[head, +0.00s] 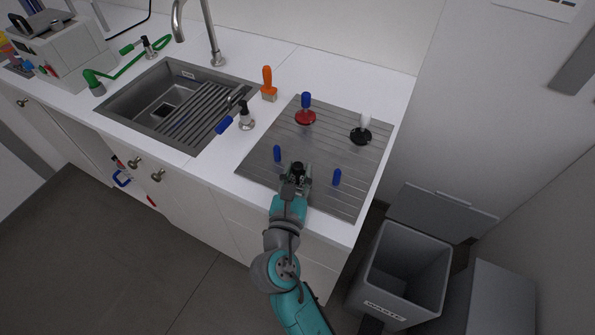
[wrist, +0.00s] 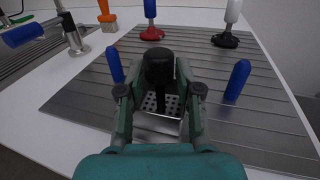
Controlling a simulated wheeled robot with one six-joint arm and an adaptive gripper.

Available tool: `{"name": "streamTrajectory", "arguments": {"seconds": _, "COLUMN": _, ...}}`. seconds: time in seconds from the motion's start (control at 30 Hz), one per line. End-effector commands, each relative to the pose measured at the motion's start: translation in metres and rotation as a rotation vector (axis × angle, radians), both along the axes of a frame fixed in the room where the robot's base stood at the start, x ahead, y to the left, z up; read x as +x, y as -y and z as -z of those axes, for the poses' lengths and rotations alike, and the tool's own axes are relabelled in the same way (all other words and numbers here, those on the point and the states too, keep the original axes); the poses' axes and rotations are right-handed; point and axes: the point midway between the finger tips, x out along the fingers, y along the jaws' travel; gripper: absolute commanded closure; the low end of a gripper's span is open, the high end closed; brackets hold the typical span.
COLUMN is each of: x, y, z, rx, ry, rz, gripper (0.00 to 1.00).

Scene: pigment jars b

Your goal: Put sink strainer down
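The sink strainer (wrist: 164,103) shows in the wrist view as a perforated metal piece with a black knob standing up from it. In the head view its black knob (head: 297,167) shows at the near part of the grey ribbed drainboard (head: 262,165). My gripper (head: 297,183) is at the strainer, low over the board's near edge. In the wrist view my gripper's fingers (wrist: 160,112) stand on either side of the strainer. The fingertips and the strainer's underside are hidden, so I cannot tell whether the fingers grip it or whether it rests on the board.
Blue pegs stand left (head: 277,153) and right (head: 336,177) of my gripper. A blue-handled red tool (head: 305,112) and a white-handled black tool (head: 361,133) stand farther back. An orange-handled brush (head: 268,85) stands by the sink (head: 125,110). The board's middle is clear.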

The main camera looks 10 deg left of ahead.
Motion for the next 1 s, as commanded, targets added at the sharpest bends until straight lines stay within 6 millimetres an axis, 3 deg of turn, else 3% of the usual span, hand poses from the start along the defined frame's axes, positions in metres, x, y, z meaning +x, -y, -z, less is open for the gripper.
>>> {"name": "streamTrajectory", "arguments": {"seconds": 0.47, "x": -0.007, "y": -0.001, "z": -0.003, "rx": -0.001, "ry": -0.001, "rz": -0.002, "gripper": 0.51}}
{"name": "streamTrajectory", "arguments": {"seconds": 1.0, "x": -0.102, "y": -0.008, "z": -0.003, "rx": -0.001, "ry": 0.0, "rz": -0.003, "gripper": 0.51}}
